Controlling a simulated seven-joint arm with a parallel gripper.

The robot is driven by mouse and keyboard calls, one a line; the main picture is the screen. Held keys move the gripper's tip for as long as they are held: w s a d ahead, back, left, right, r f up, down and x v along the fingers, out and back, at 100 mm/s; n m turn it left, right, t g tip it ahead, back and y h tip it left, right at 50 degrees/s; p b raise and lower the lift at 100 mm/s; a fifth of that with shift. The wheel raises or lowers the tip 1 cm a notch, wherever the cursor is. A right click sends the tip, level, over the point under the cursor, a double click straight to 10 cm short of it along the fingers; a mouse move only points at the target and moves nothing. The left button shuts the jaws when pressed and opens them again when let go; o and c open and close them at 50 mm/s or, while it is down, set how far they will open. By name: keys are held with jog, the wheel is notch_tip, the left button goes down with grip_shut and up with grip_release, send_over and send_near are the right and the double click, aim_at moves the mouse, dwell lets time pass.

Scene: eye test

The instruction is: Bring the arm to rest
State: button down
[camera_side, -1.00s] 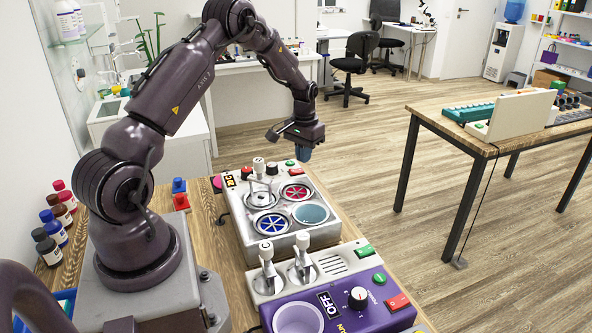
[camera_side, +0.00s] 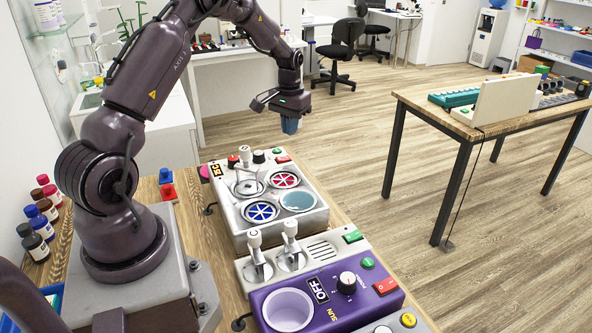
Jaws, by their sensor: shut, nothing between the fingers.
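My arm is dark purple-brown and stands on a grey base at the left of the side view. It arches up past the top edge of the picture and comes down to my gripper (camera_side: 289,125). My gripper points down, is shut and holds nothing. It hangs in the air above the far right part of a grey panel (camera_side: 236,226) and appears clear of it. The fingertips are bluish and small, so their detail is hard to see.
The grey panel carries round wells and knobs. A purple control unit (camera_side: 338,311) with a dial and two levers (camera_side: 256,262) stand nearer. Small bottles (camera_side: 40,222) line the left edge. A table (camera_side: 440,112) with a teal keyboard (camera_side: 454,97) stands right, across open floor.

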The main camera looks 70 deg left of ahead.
jog(key=s+d, duration=0.2)
jog(key=shift+s+d+g, duration=0.3)
jog(key=shift+s+d, duration=0.05)
jog(key=s+d+r+m+t, duration=0.2)
jog(key=s+d+r, duration=0.3)
jog(key=d, duration=0.3)
jog(key=s+d+r+m+t, duration=0.2)
jog(key=s+d+r, duration=0.4)
jog(key=d+r, duration=0.2)
jog(key=s+d+r+m+t, duration=0.2)
jog(key=s+d+r, duration=0.3)
jog(key=d, duration=0.5)
notch_tip(320, 180, up, 2)
jog(key=shift+s+d+r, duration=0.2)
jog(key=shift+s+d, duration=0.05)
